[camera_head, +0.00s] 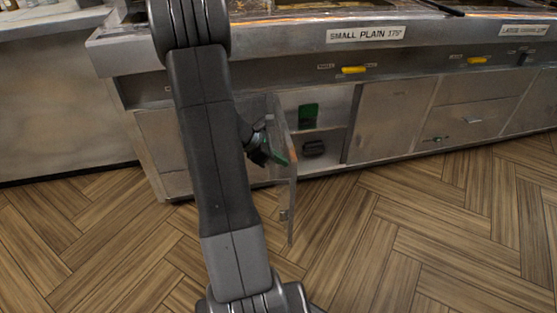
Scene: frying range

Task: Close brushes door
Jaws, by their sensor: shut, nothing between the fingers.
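The brushes door (291,195) is a metal cabinet door below the frying range. It stands open, swung out toward me and seen nearly edge-on. The open compartment (337,119) behind it holds a green item (308,116) above and a dark brush-like item (314,148) below. My gripper (268,156) is shut and empty at the left, outer side of the door, close to a green part on it. My arm hides some of the gripper, and I cannot tell whether it touches the door.
A closed metal door (391,119) and a drawer front (473,117) stand to the right of the compartment. The range counter with the "SMALL PLAIN 175°" label (366,34) overhangs above. The wooden floor (420,230) in front and to the right is clear.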

